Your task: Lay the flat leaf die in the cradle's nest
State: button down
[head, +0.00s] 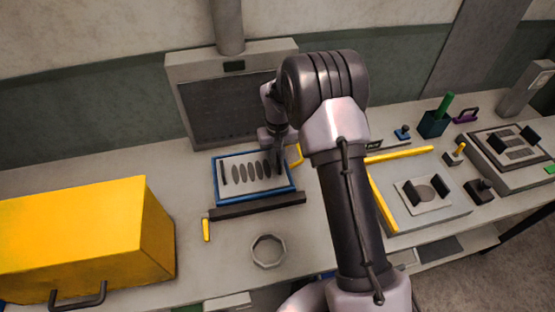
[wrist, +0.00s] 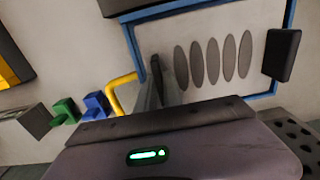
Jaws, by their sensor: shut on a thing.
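My gripper (head: 278,162) reaches down at the right end of a blue-framed tray (head: 214,190). In the wrist view its fingers (wrist: 168,92) are close together on something thin. A dark upright edge (wrist: 157,70) shows at their tips; I cannot tell whether it is the leaf die, a fingertip or part of the tray. Several flat grey leaf-shaped ovals (wrist: 213,61) lie in a row beside the fingers, inside the tray. What looks like the cradle (head: 406,187), with two black blocks and a round recess between them, stands on the pale plate to the right.
A dark bar (head: 257,205) lies along the tray's front. A large yellow box (head: 75,235) fills the left, and an octagonal ring (head: 268,263) lies in front. A yellow corner rail (head: 381,206) edges the pale plate. A grey panel (head: 222,112) stands behind the tray.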

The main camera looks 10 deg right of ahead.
jog(key=shift+r, duration=0.15)
jog(key=c, duration=1.8)
grip_release()
jog(key=shift+f, duration=0.2)
jog(key=o, duration=0.3)
